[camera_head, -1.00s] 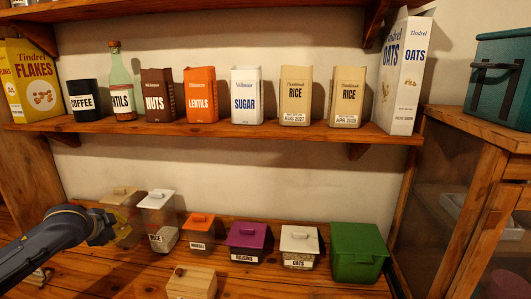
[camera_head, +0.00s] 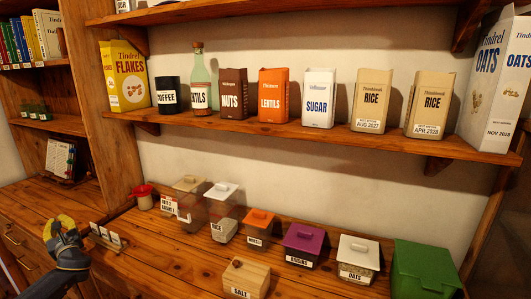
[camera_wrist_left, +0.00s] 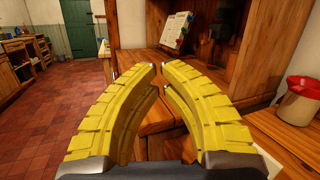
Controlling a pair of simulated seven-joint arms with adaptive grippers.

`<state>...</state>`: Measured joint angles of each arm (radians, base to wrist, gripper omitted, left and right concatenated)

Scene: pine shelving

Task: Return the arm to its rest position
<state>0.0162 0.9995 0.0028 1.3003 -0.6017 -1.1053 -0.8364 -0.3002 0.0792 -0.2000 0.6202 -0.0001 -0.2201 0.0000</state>
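My left gripper (camera_head: 62,222) is at the lower left of the head view, above the wooden counter's left part and in front of the small card holder. In the left wrist view its yellow ribbed fingers (camera_wrist_left: 160,67) curve together, tips almost meeting with a narrow gap. Nothing is held between them. It is clear of the lidded containers. My right gripper and arm are not in view.
The counter (camera_head: 180,262) carries a red-topped pot (camera_head: 144,200), a card holder (camera_head: 105,237), a salt box (camera_head: 246,278), a white-lidded jar (camera_head: 222,210), a purple-lidded container (camera_head: 303,243) and a green bin (camera_head: 424,270). The shelf (camera_head: 340,131) above holds packages.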

